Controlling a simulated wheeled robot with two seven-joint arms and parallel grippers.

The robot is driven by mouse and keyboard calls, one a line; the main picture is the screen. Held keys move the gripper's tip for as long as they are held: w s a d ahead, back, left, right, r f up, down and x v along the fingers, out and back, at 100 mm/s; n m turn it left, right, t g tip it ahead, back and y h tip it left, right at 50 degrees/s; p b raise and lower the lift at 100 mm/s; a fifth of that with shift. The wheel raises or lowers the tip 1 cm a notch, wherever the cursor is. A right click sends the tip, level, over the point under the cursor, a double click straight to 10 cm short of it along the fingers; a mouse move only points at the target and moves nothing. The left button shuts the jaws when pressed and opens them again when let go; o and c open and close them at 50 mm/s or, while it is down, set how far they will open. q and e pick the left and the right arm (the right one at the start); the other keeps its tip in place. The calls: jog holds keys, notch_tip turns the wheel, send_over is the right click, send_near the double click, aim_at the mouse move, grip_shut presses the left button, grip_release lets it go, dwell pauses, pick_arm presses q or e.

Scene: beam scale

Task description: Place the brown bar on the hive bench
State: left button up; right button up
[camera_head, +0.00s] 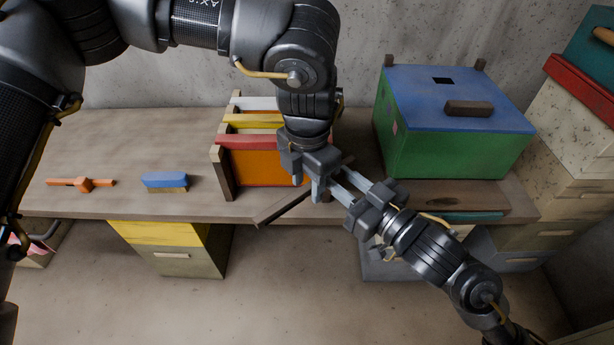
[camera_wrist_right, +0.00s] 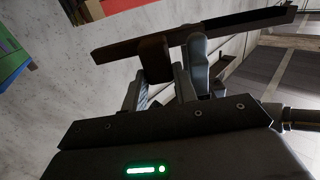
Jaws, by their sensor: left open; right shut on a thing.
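The brown bar (camera_head: 282,210) is a long, thin, dark piece slanting at the front edge of the wooden hive bench (camera_head: 110,145). My right gripper (camera_head: 340,181) is shut on the bar; in the right wrist view the brown bar (camera_wrist_right: 118,48) runs across the fingers, with its short block between the fingertips of my right gripper (camera_wrist_right: 165,78). My left gripper (camera_head: 314,184) is open, pointing down right beside the right fingers and the bar's upper end. The two grippers hide that end in the head view. I cannot tell whether the left fingers touch the bar.
An orange frame box (camera_head: 262,167) with coloured top bars stands behind the grippers. A green hive box (camera_head: 440,150) with a blue lid is at right. A blue brush (camera_head: 165,180) and an orange tool (camera_head: 82,184) lie at left. Bare bench top lies around them.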

pick_arm(q)
grip_shut()
pick_arm(e)
jog(key=o, duration=1.1)
jog(key=shift+c, duration=0.2)
